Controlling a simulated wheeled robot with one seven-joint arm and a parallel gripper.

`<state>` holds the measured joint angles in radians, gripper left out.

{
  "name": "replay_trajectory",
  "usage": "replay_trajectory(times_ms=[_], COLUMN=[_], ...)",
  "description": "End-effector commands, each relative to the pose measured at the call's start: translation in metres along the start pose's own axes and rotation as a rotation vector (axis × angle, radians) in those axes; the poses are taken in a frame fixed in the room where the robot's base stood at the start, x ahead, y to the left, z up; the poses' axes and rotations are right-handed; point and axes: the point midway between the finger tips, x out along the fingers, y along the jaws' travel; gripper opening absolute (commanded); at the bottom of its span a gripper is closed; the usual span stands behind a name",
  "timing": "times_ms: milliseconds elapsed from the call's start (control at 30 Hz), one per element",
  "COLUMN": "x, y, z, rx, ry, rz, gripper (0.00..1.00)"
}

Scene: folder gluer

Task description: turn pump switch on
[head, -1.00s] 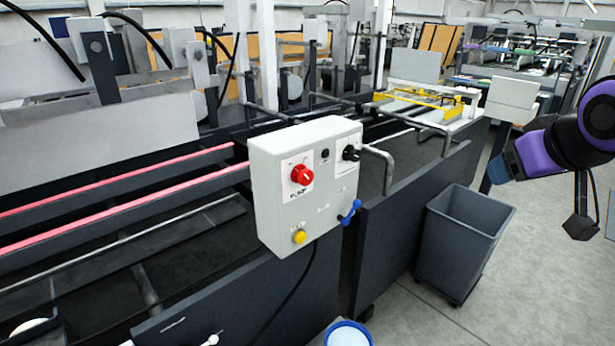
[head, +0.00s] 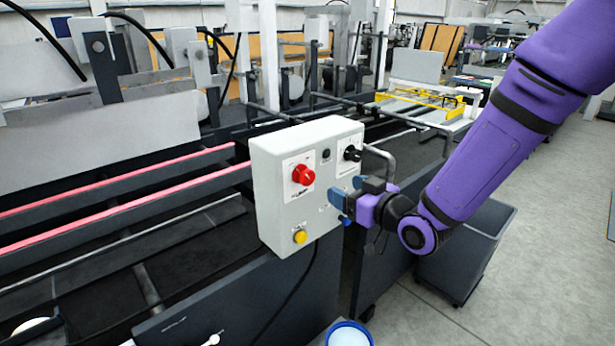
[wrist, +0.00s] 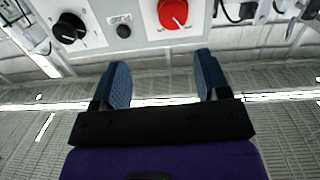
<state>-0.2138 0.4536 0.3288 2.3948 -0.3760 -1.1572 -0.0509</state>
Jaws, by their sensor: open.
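The grey control box (head: 275,190) carries a red rotary knob (head: 303,175) with a label under it that read PUMP in the earlier head view. The red knob also shows in the wrist view (wrist: 173,13), at the top, ahead of my right fingertip. My gripper (head: 345,192) is in front of the box's right side, lower and to the right of the red knob. In the wrist view my gripper (wrist: 160,75) has its two blue fingers apart with nothing between them. It does not touch the red knob.
A black knob (head: 352,153) and a small black button (head: 326,154) sit beside the red knob. A yellow button (head: 300,237) is lower down. A bent metal handle (head: 382,155) stands right of the box. A grey bin (head: 465,250) is below my arm.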

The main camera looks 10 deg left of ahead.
Motion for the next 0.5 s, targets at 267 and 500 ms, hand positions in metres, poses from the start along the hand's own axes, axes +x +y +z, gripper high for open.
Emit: replay_trajectory(times_ms=[267,500], x=[0.011,0.042], y=[-0.016,-0.017], z=[0.008,0.005], rx=[0.032,0.031], ry=[0.073,0.073], rz=[-0.040,-0.040], gripper=[0.69,0.69])
